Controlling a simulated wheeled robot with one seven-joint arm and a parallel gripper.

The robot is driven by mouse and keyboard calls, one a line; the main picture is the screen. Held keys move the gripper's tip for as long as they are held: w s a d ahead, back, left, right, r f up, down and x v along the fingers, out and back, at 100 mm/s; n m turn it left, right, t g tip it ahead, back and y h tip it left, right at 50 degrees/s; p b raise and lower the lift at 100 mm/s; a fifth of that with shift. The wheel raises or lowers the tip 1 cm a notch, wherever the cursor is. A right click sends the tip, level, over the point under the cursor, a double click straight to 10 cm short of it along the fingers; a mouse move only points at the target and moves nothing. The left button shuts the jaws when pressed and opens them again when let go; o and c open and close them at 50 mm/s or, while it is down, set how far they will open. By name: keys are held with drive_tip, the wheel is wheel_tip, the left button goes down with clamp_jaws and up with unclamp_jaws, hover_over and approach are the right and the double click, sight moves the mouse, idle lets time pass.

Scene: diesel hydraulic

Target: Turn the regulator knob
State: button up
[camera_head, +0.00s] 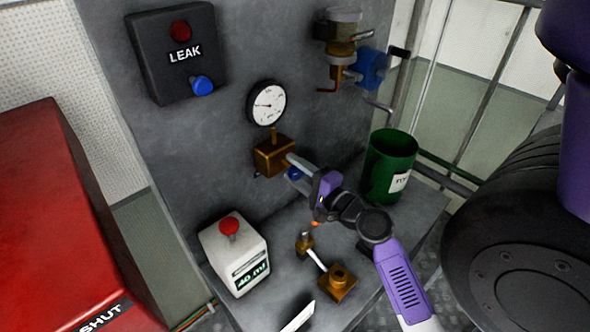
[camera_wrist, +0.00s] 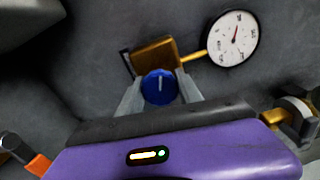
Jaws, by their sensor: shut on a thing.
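The blue regulator knob (camera_wrist: 159,87) has a white mark pointing up in the wrist view. It sits on the front of a brass regulator body (camera_head: 272,156), which is fixed to the grey panel. My gripper (camera_head: 299,168) reaches the knob from the front right in the head view. In the wrist view my gripper (camera_wrist: 160,92) has one finger on each side of the knob and is shut on it. In the head view only a small blue part of the knob shows below the fingers. A round white pressure gauge (camera_head: 267,104) stands above the regulator body.
A black LEAK box (camera_head: 172,55) is at upper left. A white box with a red button (camera_head: 235,258), a brass fitting (camera_head: 338,284) and a green bin (camera_head: 388,166) stand on the grey bench. A red cabinet (camera_head: 50,215) is at left, a tyre (camera_head: 505,200) at right.

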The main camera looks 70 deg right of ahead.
sight(299, 174)
drive_tip(key=o, duration=1.4)
drive_tip(key=shift+c, duration=0.2)
drive_tip(key=shift+s, duration=0.1)
drive_tip(key=shift+s+a+f, duration=0.15)
drive_tip(key=shift+s+a, duration=0.05)
drive_tip(key=shift+s, duration=0.05)
drive_tip(key=b+v, duration=0.3)
drive_tip(key=v, duration=0.3)
drive_tip(key=shift+s+a, duration=0.35)
drive_tip(key=shift+s, duration=0.05)
drive_tip(key=shift+d, duration=0.1)
